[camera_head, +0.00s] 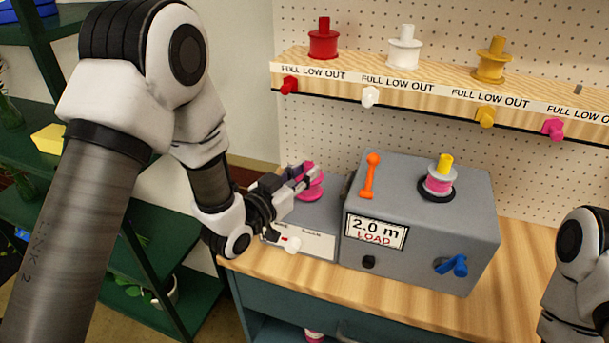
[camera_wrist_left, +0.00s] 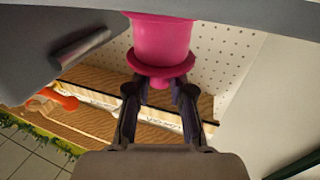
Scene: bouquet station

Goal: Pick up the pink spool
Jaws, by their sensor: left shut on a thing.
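The pink spool (camera_head: 313,183) is at the low grey box left of the large grey machine. My left gripper (camera_head: 304,179) is at the spool, shut on it. In the left wrist view the pink spool (camera_wrist_left: 160,42) fills the top middle, and the fingers (camera_wrist_left: 160,88) close around its small end knob below the flange. Whether the spool touches the low box (camera_head: 322,216) cannot be told. My right arm shows at the right edge, but its gripper is out of view.
The large grey machine (camera_head: 420,210) carries an orange lever (camera_head: 370,175), a blue knob (camera_head: 452,266) and a pink-and-white spool (camera_head: 439,182) on a yellow peg. Red (camera_head: 323,43), white (camera_head: 403,52) and yellow (camera_head: 492,65) spools stand on the wooden shelf. A bare peg (camera_head: 578,90) is at its right.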

